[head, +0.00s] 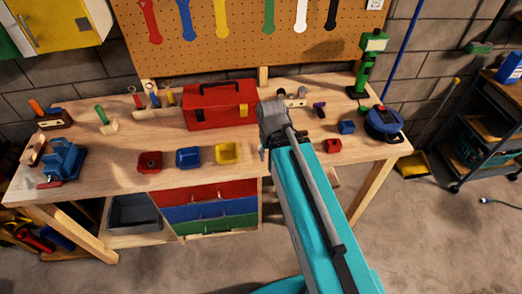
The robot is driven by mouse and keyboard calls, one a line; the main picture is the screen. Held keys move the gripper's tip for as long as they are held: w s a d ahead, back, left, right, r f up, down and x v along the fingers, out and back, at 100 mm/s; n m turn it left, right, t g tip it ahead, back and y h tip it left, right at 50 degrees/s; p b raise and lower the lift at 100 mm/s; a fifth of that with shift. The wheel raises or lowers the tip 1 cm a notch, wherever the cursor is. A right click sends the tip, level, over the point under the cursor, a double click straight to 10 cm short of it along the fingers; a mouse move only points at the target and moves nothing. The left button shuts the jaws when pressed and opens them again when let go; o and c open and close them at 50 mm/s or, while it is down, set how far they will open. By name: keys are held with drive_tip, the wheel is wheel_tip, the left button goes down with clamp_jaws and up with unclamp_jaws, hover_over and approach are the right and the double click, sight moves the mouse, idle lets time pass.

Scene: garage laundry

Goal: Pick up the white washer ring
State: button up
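I cannot make out a white washer ring for certain. A small wooden piece (291,97) with dark and pale round parts lies on the workbench (120,143), behind the end of my arm and right of the red toolbox. The parts are too small to tell whether one is the ring. My arm reaches up from the bottom over the bench's front edge and ends in a grey joint near the toolbox. My gripper's fingers do not show; the arm covers that area.
The red toolbox (220,106) stands left of my arm's end. Red (149,162), blue (188,158) and yellow (227,153) bins line the front. A blue vise (63,160) is at left. A green tool stand (368,65) and blue round reel (384,123) are at right.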

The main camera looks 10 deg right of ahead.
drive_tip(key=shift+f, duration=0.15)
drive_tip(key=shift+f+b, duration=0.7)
drive_tip(key=shift+b, duration=0.15)
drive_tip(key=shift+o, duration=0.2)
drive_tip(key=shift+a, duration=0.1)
